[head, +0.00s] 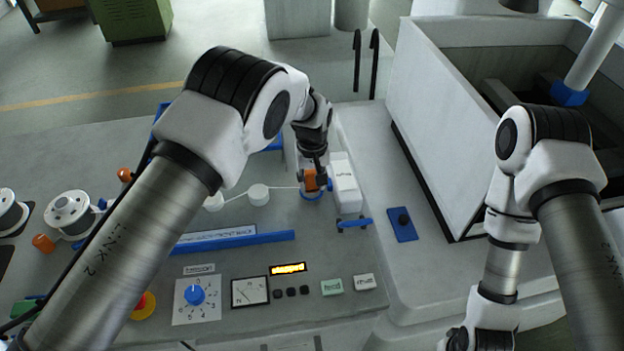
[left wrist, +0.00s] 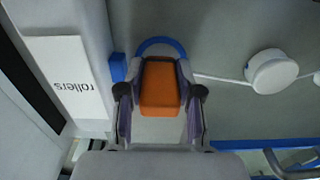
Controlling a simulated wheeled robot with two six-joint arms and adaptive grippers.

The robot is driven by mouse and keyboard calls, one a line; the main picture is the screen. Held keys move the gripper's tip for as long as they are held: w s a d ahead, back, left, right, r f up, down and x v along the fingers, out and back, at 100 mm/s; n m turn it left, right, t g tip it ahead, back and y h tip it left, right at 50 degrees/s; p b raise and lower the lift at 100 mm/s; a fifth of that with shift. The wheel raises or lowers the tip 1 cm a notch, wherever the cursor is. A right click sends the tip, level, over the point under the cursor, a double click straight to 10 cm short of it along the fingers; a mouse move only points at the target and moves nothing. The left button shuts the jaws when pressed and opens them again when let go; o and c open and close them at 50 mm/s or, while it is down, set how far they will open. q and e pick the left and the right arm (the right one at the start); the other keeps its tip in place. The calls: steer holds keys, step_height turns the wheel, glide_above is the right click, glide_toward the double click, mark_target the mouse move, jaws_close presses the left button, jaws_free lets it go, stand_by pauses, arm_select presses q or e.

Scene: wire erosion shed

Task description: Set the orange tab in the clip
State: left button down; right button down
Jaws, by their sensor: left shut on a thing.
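In the left wrist view the tab (left wrist: 160,88) sits between the two fingers (left wrist: 160,105). A blue curved piece, which looks like the clip (left wrist: 161,43), arcs just beyond the tab's far end. Its blue edge (head: 311,197) also shows below the tab in the head view. I cannot tell whether tab and clip touch. My right gripper is out of view; its arm hangs at the right.
The white block (head: 345,183) labelled rollers stands close beside the left gripper. A thin white wire runs from the clip to a white roller (head: 258,194). A blue rail (head: 235,242) and a control panel with a blue knob (head: 194,294) lie nearer. A walled tank (head: 435,130) stands right.

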arm_select(q)
steer(key=shift+f, duration=0.15)
steer(key=c, duration=0.7)
jaws_free()
step_height(320, 180, up, 8)
steer(key=shift+s+f, duration=0.1)
steer(key=shift+f, duration=0.1)
steer(key=shift+f, duration=0.1)
